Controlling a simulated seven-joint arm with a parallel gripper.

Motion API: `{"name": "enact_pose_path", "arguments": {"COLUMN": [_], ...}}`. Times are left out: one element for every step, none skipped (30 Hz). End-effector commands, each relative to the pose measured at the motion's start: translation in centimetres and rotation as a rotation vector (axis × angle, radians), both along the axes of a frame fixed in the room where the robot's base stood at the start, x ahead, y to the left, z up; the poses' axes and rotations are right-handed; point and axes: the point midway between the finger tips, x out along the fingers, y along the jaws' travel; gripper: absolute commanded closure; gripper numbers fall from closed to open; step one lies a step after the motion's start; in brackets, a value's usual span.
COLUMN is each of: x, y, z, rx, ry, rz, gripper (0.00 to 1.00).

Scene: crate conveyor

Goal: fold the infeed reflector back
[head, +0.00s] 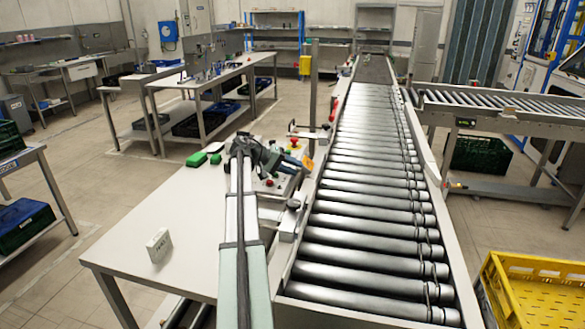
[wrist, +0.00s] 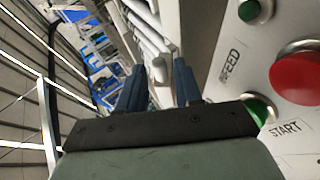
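My gripper (head: 285,160) is above the control panel beside the conveyor, at the end of my arm in the head view. In the wrist view its two dark blue fingers (wrist: 158,88) stand apart. A pale, round-ended piece (wrist: 160,70) shows between or beyond them; I see no clear contact. A small orange plate (head: 307,163) stands by the conveyor's left rail, just right of my gripper in the head view. It may be the infeed reflector, but I cannot tell for sure. Its mount is largely hidden behind my gripper.
In the wrist view, a red button (wrist: 300,78) and a green START button (wrist: 258,108) are close to the right finger. The roller conveyor (head: 365,200) runs along the right. A post (head: 313,95) rises beyond my gripper. The white table (head: 185,215) is mostly clear.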

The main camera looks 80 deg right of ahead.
Motion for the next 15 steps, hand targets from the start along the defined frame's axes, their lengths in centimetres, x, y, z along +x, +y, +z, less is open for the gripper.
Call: {"name": "enact_pose_path", "arguments": {"x": [0.0, 0.0, 0.0, 0.0, 0.0, 0.0, 0.0, 0.0, 0.1, 0.1, 0.2, 0.4, 0.6, 0.8, 1.2], "y": [0.0, 0.0, 0.0, 0.0, 0.0, 0.0, 0.0, 0.0, 0.0, 0.0, 0.1, 0.1, 0.2, 0.3, 0.5], "z": [0.0, 0.0, 0.0, 0.0, 0.0, 0.0, 0.0, 0.0, 0.0, 0.1, 0.1, 0.2, 0.3, 0.5, 0.7], "rx": [0.0, 0.0, 0.0, 0.0, 0.0, 0.0, -0.001, -0.001, -0.001, -0.001, -0.001, -0.001, -0.002, -0.002, -0.002], "ry": [0.0, 0.0, 0.0, 0.0, 0.0, 0.0, 0.0, 0.0, 0.0, 0.0, 0.0, 0.0, 0.0, 0.0, 0.0], "rz": [0.0, 0.0, 0.0, 0.0, 0.0, 0.0, 0.0, 0.0, 0.0, 0.0, 0.0, 0.0, 0.001, 0.001, 0.001], "gripper": [0.6, 0.58, 0.57, 0.57, 0.57, 0.57, 0.57, 0.57, 0.57, 0.57, 0.57, 0.57, 0.57, 0.57, 0.57]}}
